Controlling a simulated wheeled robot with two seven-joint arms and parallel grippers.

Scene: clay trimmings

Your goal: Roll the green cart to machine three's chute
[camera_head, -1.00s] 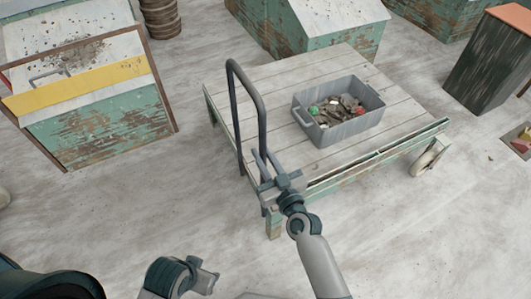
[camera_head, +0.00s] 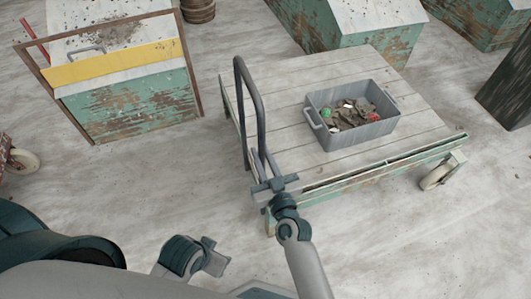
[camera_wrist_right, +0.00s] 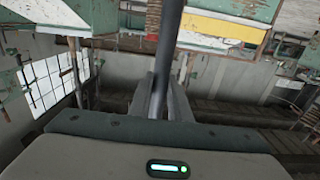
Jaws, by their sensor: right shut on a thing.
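The green cart (camera_head: 290,125) is a flatbed with pale planks, worn green edges and a dark tube handle (camera_head: 242,100) at its left end. A grey bin (camera_head: 350,132) of clay scraps, with green and red bits, stands on its deck. My right gripper (camera_head: 272,186) is shut on the handle near its lower front part. In the right wrist view the handle tube (camera_wrist_right: 170,50) runs between the fingers. My left gripper (camera_head: 210,258) is low in front, apart from the cart; its jaw state is unclear. No machine number is readable.
A worn green machine (camera_head: 130,108) with a yellow band and brown frame stands left of the cart. More green machines (camera_head: 375,40) stand behind it, and a dark bin (camera_head: 508,80) is at right. A wheeled thing (camera_head: 15,158) shows at the left edge. Floor at front right is clear.

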